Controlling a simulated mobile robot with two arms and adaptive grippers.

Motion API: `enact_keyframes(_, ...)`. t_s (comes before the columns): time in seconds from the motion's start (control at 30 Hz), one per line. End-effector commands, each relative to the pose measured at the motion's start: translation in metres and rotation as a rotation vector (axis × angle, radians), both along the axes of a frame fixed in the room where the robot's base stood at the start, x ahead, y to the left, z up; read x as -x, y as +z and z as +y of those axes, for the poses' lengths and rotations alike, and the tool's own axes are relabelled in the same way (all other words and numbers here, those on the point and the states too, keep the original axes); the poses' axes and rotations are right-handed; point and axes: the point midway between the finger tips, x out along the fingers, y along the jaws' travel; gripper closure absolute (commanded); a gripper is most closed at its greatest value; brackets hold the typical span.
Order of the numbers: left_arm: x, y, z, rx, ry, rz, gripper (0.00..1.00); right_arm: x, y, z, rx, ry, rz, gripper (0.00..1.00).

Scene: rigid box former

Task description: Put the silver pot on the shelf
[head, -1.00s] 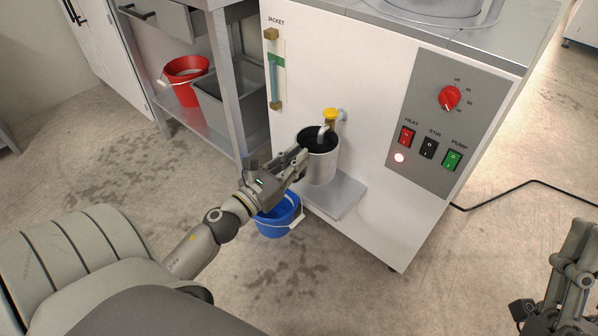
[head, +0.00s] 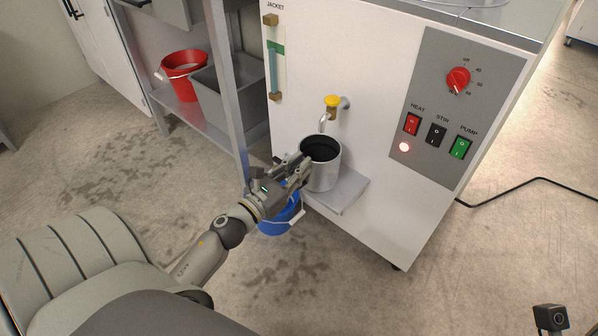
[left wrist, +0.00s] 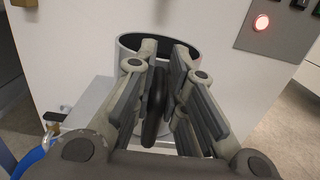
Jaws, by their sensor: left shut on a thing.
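The silver pot (head: 324,176), upright with a dark inside, is in front of the white machine, below the tap (head: 331,106). It overlaps the small grey ledge (head: 346,193) in the head view; I cannot tell whether its base touches it. My left gripper (head: 301,170) is at the pot's left side. In the left wrist view my left gripper (left wrist: 157,100) is shut on the pot's dark upright handle (left wrist: 153,113), with the pot's rim (left wrist: 127,41) beyond. My right gripper's fingers are out of view. A steel rack's lower shelf (head: 212,128) is at left.
On that rack shelf stand a red bucket (head: 183,79) and a grey bin (head: 228,103). A blue bucket (head: 281,221) is on the floor below my left gripper. A switch panel (head: 440,135) is on the machine. A black cable (head: 510,190) lies at right.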

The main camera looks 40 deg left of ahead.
Motion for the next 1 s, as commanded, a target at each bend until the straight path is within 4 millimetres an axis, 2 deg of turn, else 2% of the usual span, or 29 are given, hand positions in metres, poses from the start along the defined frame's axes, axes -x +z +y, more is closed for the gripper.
enact_keyframes(0.37,-0.002,-0.0034,-0.0003,-0.001,-0.001,-0.005,1.0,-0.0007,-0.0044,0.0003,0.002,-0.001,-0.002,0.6)
enact_keyframes(0.4,-0.0018,-0.003,-0.0002,-0.001,-0.001,-0.003,0.84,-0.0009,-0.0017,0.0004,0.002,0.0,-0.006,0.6)
enact_keyframes(0.53,-0.0018,-0.0027,-0.0002,-0.001,-0.001,-0.002,0.67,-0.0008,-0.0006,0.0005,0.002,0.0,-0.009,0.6)
enact_keyframes(0.93,-0.0017,0.0015,-0.0003,-0.001,-0.001,-0.003,0.66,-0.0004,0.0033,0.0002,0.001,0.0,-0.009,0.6)
enact_keyframes(1.0,0.0053,-0.0016,-0.0001,0.002,-0.001,-0.001,0.66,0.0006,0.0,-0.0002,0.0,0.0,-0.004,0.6)
